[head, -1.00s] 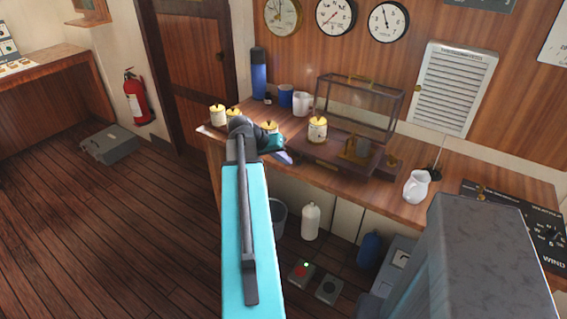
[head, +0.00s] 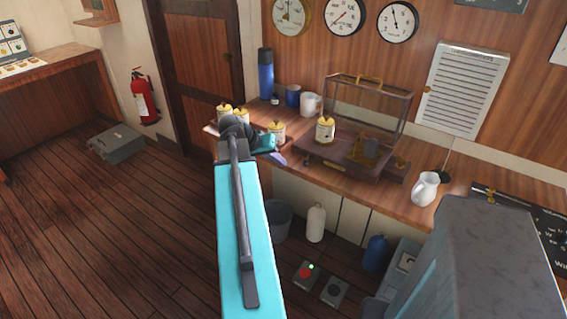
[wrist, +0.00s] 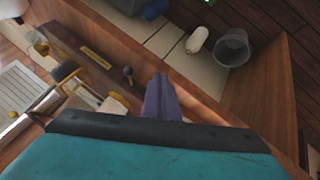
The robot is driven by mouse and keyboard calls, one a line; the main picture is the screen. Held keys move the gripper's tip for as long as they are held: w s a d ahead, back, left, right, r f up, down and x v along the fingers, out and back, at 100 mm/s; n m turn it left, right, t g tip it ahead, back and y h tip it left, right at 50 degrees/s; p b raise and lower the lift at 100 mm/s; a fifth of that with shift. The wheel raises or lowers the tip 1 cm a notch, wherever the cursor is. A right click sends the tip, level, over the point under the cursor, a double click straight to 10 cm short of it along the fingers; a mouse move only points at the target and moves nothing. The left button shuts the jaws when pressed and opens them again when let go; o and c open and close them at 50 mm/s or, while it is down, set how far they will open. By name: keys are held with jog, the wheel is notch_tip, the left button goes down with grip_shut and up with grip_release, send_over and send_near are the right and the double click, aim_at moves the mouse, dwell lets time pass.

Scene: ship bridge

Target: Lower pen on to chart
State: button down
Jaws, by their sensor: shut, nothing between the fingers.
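A barograph-like instrument with a dark wooden base (head: 330,158) stands on the counter. I cannot make out the pen or the chart. The wrist view shows the instrument's base (wrist: 75,45) at left, with brass parts (wrist: 67,76) and a small dark knob (wrist: 128,72). My gripper (wrist: 162,90) is shut and empty, to the right of the knob in that view. In the head view my gripper (head: 278,158) is near the counter's front edge, left of the base, partly hidden by my arm.
A blue flask (head: 266,73), mugs (head: 310,104) and a white jug (head: 425,188) stand there too. A grey bin (head: 277,220) and white bottle (head: 316,222) are below.

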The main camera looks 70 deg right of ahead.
jog(key=s+b+v, duration=0.1)
jog(key=v, duration=0.6)
jog(key=shift+a+r, duration=0.3)
jog(key=shift+a, duration=0.3)
